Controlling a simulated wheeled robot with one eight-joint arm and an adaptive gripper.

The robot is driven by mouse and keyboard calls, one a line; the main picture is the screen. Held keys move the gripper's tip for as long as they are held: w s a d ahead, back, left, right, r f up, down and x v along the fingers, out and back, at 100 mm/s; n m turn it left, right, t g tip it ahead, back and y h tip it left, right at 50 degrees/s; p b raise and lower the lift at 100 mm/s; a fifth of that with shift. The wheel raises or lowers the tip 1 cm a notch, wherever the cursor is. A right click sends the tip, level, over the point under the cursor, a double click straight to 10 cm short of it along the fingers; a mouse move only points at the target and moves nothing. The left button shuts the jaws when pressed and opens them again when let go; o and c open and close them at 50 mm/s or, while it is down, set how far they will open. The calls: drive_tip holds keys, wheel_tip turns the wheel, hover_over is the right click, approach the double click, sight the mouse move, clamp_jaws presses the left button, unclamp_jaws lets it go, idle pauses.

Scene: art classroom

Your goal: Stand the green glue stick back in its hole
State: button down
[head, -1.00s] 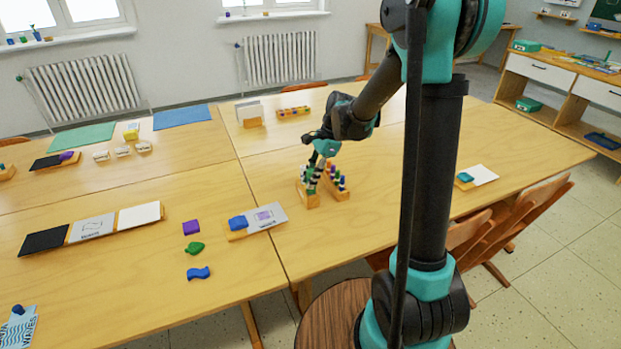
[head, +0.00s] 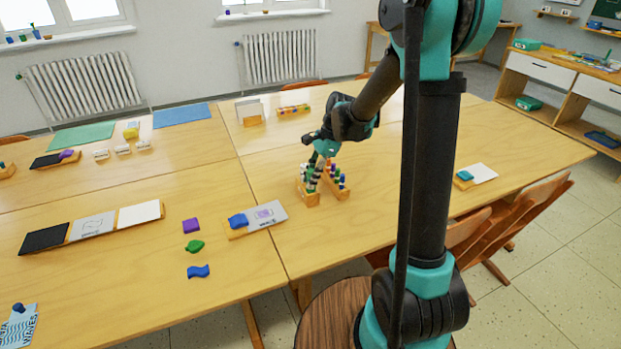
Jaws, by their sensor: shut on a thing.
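Two wooden holders with several glue sticks stand on the table, a left holder (head: 311,200) and a right holder (head: 340,193). The sticks are small, with black-and-white bodies and green or blue-purple ends. My gripper (head: 317,164) points down over the left holder, among the stick tops. It is shut on a stick that I take to be the green glue stick (head: 313,178). The stick's lower end is lost among the other sticks, so I cannot tell whether it is in a hole.
A blue piece on a grey card (head: 265,214) lies left of the holders. Purple (head: 191,225), green (head: 194,246) and blue (head: 198,271) pieces lie further left. The table right of the holders is mostly clear.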

sight(309, 172)
drive_tip(key=shift+f, duration=0.65)
idle(0.8)
drive_tip(key=c, duration=1.3)
unclamp_jaws()
drive_tip(key=shift+o, duration=0.2)
drive_tip(key=shift+o, duration=1.2)
drive_tip(key=shift+r, duration=0.1)
drive_tip(key=shift+r, duration=2.9)
drive_tip(key=shift+s, duration=0.1)
